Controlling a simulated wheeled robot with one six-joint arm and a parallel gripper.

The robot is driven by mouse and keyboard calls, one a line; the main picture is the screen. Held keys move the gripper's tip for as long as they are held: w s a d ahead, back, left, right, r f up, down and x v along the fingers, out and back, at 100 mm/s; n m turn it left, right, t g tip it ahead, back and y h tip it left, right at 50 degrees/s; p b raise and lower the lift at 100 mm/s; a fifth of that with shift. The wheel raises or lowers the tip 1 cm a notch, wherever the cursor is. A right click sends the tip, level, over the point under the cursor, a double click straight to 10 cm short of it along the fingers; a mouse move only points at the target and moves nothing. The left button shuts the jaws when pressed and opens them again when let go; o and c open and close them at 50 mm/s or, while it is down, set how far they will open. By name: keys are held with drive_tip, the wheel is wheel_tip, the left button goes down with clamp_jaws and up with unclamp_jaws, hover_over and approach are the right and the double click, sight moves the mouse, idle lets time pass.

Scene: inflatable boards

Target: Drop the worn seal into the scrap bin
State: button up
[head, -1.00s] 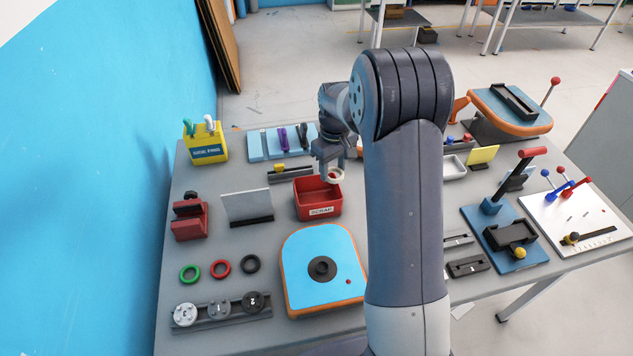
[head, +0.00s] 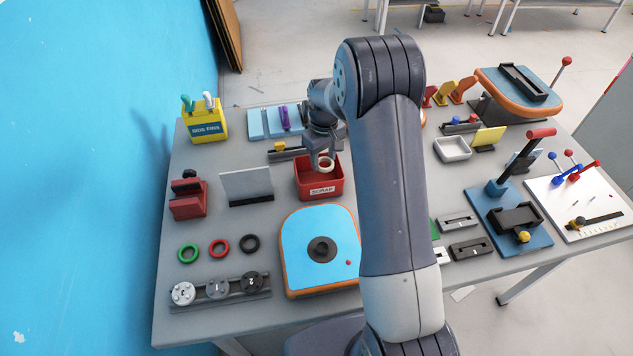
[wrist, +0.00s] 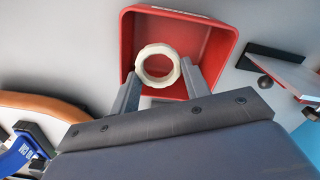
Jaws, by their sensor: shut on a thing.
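A cream-white ring, the worn seal (head: 325,163), is held between the fingertips of my gripper (head: 322,158). In the wrist view the seal (wrist: 158,50) sits between the two grey fingers of my gripper (wrist: 158,78), and its hole faces the camera. The red scrap bin (head: 321,189), labelled SCRAP, stands on the table directly behind the seal in the head view. In the wrist view the bin's red rim (wrist: 127,45) surrounds the seal, which appears over the bin's opening. The exact height of the seal above the bin is hard to tell.
A blue-topped board with an orange edge (head: 304,258) lies in front of the bin. An upright grey plate (head: 246,184) stands to its left. Green, red and black rings (head: 219,247) lie at the front left. My arm hides part of the table's middle.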

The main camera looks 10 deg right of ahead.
drive_tip(key=o, duration=1)
drive_tip(key=shift+o, duration=0.2)
wheel_tip(320, 180, up, 11)
drive_tip(key=b, duration=0.2)
drive_tip(key=shift+f, duration=0.15)
wheel_tip(320, 180, down, 10)
drive_tip(key=p, duration=0.3)
wheel_tip(320, 180, up, 5)
drive_tip(key=shift+p, duration=1.1)
